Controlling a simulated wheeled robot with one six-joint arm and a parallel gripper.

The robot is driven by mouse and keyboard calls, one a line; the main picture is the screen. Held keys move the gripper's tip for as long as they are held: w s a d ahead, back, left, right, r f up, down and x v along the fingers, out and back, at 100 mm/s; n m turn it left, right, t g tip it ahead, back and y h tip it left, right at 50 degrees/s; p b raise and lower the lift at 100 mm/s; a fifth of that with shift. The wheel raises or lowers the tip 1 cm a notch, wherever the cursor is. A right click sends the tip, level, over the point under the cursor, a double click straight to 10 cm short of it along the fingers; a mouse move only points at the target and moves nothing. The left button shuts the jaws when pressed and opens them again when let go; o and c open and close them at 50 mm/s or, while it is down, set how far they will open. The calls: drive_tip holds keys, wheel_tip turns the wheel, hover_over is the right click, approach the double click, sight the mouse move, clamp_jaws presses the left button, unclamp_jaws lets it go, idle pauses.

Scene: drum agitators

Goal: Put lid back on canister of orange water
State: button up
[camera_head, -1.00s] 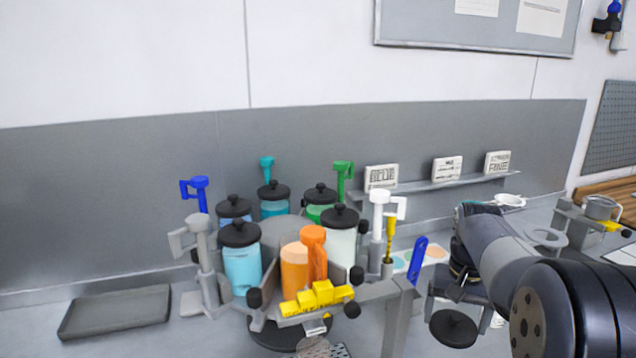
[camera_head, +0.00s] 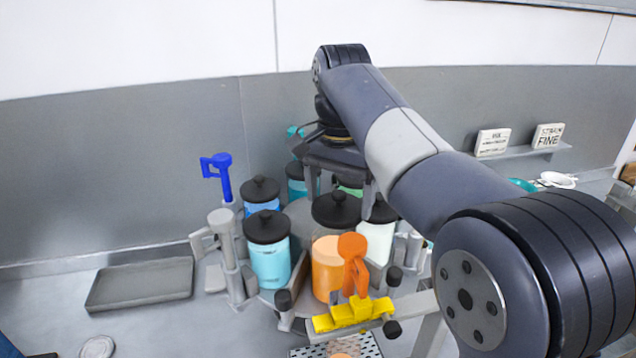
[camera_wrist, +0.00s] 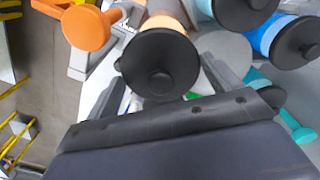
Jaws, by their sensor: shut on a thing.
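The canister of orange water (camera_head: 327,268) stands at the front of a round rack, with an orange-handled agitator (camera_head: 353,262) in front of it. A round black lid (camera_head: 336,209) with a centre knob is over its mouth, roughly level; I cannot tell whether it rests on the rim or hangs just above it. My gripper (camera_head: 340,190) reaches down from above with one finger on each side of the lid, shut on it. In the wrist view the lid (camera_wrist: 160,60) is between the fingers, with the orange canister (camera_wrist: 170,10) beyond it.
Lidded canisters stand close by: light blue (camera_head: 270,265), blue (camera_head: 261,195) and white (camera_head: 378,238). A grey handled agitator (camera_head: 228,255) and a blue one (camera_head: 216,168) stand to the left. A grey tray (camera_head: 140,284) lies left.

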sight(334, 239)
drive_tip(key=shift+a, duration=0.3)
drive_tip(key=shift+f, duration=0.15)
drive_tip(key=shift+f+b, duration=0.7)
drive_tip(key=shift+f, duration=2.25)
drive_tip(key=shift+p, duration=0.6)
drive_tip(key=shift+f, duration=0.15)
drive_tip(key=o, duration=0.8)
